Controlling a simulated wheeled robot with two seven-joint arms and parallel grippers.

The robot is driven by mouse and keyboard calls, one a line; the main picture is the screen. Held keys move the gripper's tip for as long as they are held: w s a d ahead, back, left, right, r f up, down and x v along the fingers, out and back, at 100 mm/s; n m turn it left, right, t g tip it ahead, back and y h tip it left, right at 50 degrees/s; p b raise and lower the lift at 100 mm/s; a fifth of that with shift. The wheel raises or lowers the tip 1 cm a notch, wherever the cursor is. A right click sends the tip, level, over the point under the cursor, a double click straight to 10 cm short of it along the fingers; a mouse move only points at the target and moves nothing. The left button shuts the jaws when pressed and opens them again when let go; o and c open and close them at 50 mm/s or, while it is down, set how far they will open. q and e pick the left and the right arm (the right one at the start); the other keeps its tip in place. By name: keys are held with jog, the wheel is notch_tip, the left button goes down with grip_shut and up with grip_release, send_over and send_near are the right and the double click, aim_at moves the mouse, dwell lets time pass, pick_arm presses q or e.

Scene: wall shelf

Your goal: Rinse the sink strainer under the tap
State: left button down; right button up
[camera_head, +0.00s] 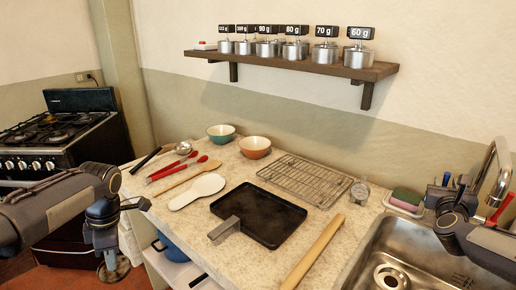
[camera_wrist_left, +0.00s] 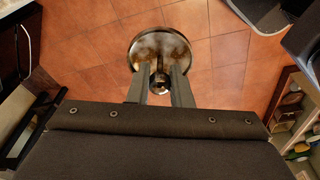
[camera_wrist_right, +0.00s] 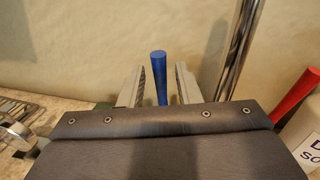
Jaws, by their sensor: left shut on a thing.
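The sink strainer (camera_wrist_left: 148,46) is a round metal disc with a central knob. My left gripper (camera_wrist_left: 160,80) is shut on the knob. In the head view the left gripper (camera_head: 108,256) holds the strainer (camera_head: 114,271) low over the floor, left of the counter. The tap (camera_head: 504,160) is a chrome spout at the right, above the steel sink (camera_head: 440,270). My right gripper (camera_wrist_right: 160,80) is open, with the tap's blue handle (camera_wrist_right: 159,65) between its fingers and gaps on both sides. The tap's red handle (camera_wrist_right: 295,97) stands to the right.
A sponge tray (camera_head: 402,206) and a dial gauge (camera_head: 360,191) sit left of the tap. A shelf (camera_head: 300,62) of weights hangs above. A stove (camera_head: 60,130) stands left.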

jog(key=shift+x, duration=1.15)
grip_shut()
